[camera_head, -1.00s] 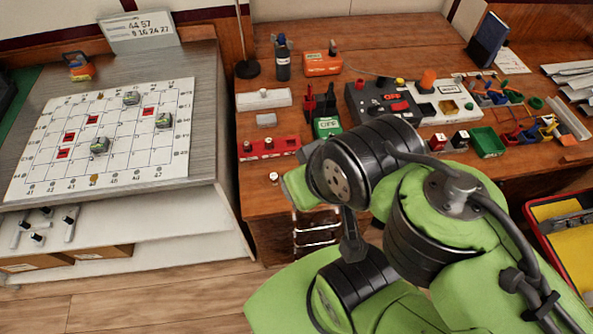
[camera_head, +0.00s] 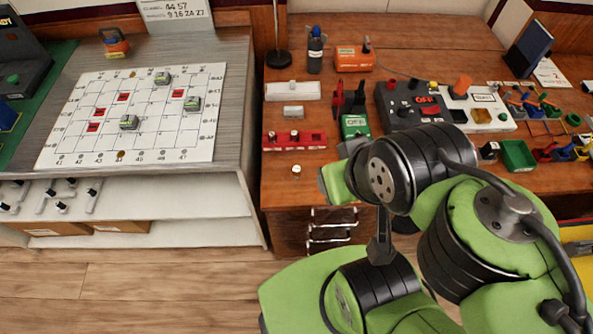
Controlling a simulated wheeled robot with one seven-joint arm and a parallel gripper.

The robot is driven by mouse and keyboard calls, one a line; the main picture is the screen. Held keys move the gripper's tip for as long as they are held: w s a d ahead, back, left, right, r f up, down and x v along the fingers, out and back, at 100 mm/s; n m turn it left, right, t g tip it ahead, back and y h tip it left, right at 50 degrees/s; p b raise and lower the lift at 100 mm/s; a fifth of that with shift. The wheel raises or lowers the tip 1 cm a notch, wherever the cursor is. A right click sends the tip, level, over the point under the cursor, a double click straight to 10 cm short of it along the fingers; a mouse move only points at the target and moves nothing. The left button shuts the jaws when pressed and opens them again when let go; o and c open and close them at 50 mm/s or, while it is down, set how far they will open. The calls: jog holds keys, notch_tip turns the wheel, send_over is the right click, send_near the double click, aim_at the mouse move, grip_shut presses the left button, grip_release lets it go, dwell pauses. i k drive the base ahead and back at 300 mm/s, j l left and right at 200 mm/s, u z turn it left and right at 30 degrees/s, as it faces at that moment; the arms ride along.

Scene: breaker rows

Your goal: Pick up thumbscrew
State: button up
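A small pale knob with a brass tint, which looks like the thumbscrew (camera_head: 296,170), stands on the wooden bench near its front left edge. It is in front of the red strip and left of my green and black arm. It is small in the picture, so its details are unclear. Nothing touches it. My arm is folded at the lower right, with its nearest green link a little to the right of the knob. I cannot make out my gripper's fingers in this view.
A red strip (camera_head: 295,140) with knobs lies behind the knob. A green box (camera_head: 355,126) and a dark control panel (camera_head: 422,104) stand farther right. A grey table with a white gridded board (camera_head: 190,140) is at left. Bare bench surrounds the knob.

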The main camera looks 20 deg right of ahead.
aim_at(295, 169)
jog(key=l+u, duration=0.2)
jog(key=u, duration=0.25)
jog(key=k+l+u, duration=0.1)
jog(key=u, duration=0.35)
jog(key=k+l+u, duration=0.1)
jog(key=l+u, duration=0.15)
jog(key=u, duration=0.2)
jog(key=k+l+u, duration=0.1)
jog(key=u, duration=0.4)
